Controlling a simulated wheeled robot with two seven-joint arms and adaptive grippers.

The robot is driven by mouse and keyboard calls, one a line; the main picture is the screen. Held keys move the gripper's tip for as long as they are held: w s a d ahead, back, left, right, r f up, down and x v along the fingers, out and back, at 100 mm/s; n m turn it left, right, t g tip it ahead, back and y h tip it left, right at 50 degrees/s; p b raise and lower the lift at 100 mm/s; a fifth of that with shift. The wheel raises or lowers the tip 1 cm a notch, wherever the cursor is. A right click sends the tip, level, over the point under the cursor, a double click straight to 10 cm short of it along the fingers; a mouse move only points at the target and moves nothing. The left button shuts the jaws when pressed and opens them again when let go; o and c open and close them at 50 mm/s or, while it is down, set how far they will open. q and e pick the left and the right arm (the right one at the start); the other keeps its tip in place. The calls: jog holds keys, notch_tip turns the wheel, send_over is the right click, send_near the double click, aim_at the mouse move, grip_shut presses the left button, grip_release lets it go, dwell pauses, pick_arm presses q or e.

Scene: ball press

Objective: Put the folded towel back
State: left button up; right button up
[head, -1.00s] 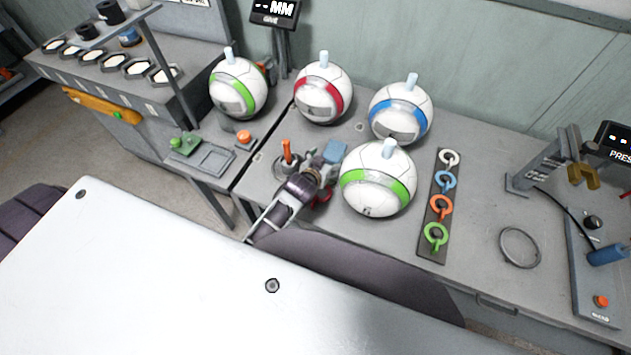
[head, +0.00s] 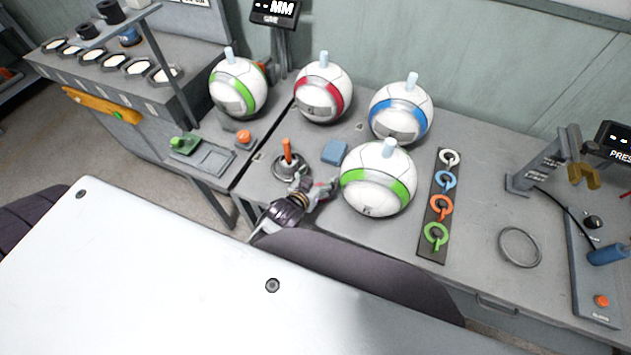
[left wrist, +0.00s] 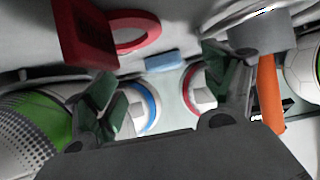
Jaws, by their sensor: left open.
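The folded towel (head: 335,152) is a small blue square lying flat on the grey bench, between the orange-handled tool and the front green-striped ball. It also shows as a small blue block (left wrist: 163,62) in the left wrist view, beyond the fingers and apart from them. My left gripper (head: 328,187) is open, low over the bench near its front edge, in front of the towel and left of that ball. Its two dark green fingers (left wrist: 155,92) are spread in the left wrist view with nothing between them. My right gripper is not in view.
The front green-striped ball (head: 378,180) stands close to the gripper's right. The orange-handled tool (head: 287,155) stands in a round holder at left. A red ring tag (left wrist: 135,33) is near the fingers. Blue- and red-striped balls (head: 400,112) (head: 323,95) stand behind. A ring strip (head: 437,207) lies right.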

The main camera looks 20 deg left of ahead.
pick_arm(q)
jog(key=shift+s, duration=0.5)
dwell(1.2)
